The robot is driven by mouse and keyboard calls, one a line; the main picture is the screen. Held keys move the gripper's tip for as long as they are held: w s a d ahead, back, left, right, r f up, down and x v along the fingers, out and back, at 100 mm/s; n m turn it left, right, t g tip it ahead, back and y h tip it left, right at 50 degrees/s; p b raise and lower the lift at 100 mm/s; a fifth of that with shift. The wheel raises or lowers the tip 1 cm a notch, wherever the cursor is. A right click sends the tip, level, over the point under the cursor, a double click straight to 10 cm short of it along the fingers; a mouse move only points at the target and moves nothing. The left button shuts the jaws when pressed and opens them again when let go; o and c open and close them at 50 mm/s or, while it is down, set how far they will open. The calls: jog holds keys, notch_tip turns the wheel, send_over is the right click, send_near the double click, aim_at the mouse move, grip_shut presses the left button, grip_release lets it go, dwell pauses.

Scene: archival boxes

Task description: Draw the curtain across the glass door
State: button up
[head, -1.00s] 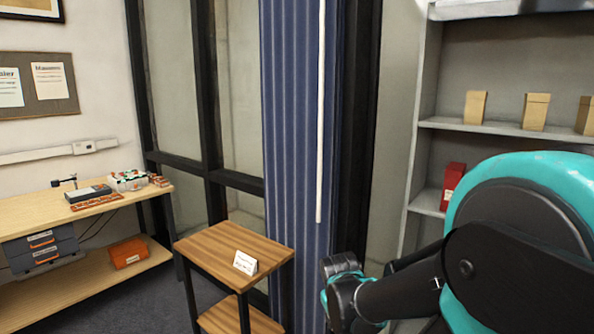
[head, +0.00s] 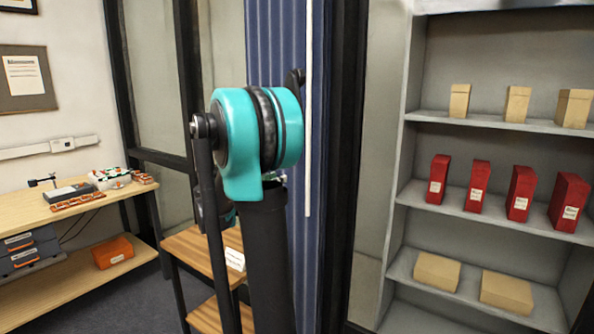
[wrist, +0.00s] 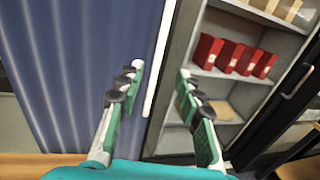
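The blue striped curtain (head: 282,50) hangs bunched at the right side of the dark-framed glass door (head: 158,75) in the head view. A white wand (head: 308,120) hangs vertically at the curtain's right edge. In the wrist view the curtain (wrist: 75,70) fills the left side and the wand (wrist: 160,60) runs down between my fingertips in the picture. My gripper (wrist: 160,72) is open, its two fingers apart on either side of the wand's lower part; I cannot tell how far ahead the wand is. In the head view my arm hides part of the curtain and the gripper itself is mostly hidden.
A small wooden side table (head: 190,250) with a white card stands below the curtain, partly behind my arm. Grey shelves (head: 400,200) with red and tan boxes are on the right. A wooden workbench (head: 30,215) is on the left.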

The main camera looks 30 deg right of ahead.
aim_at(307, 169)
jog(key=w+d, duration=0.1)
jog(key=d, duration=0.4)
jog(key=w+d, duration=0.1)
jog(key=d, duration=0.5)
jog(key=w+d, duration=0.1)
jog(key=d, duration=0.4)
jog(key=shift+d, duration=0.15)
jog(key=shift+c, duration=0.3)
grip_shut()
